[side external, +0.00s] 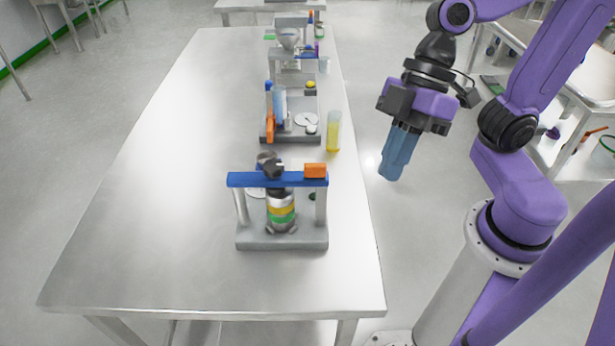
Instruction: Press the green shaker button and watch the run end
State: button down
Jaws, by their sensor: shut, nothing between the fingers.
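The shaker (283,240) stands at the near end of the steel table, with a grey base, two posts and a blue crossbar (245,180). A stack with yellow and green bands (281,212) is upright between the posts, under a dark knob. A small dark green spot (312,196) shows by the right post; it may be the green button, but it is mostly hidden and I cannot be sure. My gripper (391,172) is shut and empty, its blue fingers pointing down, apart from the shaker and to its right, past the table's right edge.
A yellow cylinder (333,132) stands near the table's right edge. Behind the shaker are a grey station (290,139) with blue and orange parts and a funnel device (288,38). An orange block (315,170) sits on the crossbar. The table's left side (170,170) is clear.

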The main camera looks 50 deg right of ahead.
jog(key=w+a+r+t+y, duration=0.2)
jog(key=w+a+y, duration=0.1)
jog(key=w+a, duration=0.3)
jog(key=w+d+r+m+t+h, duration=0.1)
jog(key=w+d+m+t+h, duration=0.2)
jog(key=w+t, duration=0.75)
jog(key=w+d+f+m+g+h, duration=0.35)
jog(key=w+d+h, duration=0.25)
jog(key=w+d, duration=0.5)
notch_tip(320, 180, down, 14)
jog(key=s+d, duration=0.1)
jog(key=s, duration=0.1)
jog(key=shift+s+d+f+n+t, duration=0.15)
jog(key=shift+d+f+n+t, duration=0.1)
jog(key=shift+n+t, duration=0.15)
jog(key=shift+f, duration=4.35)
jog(key=shift+f, duration=0.2)
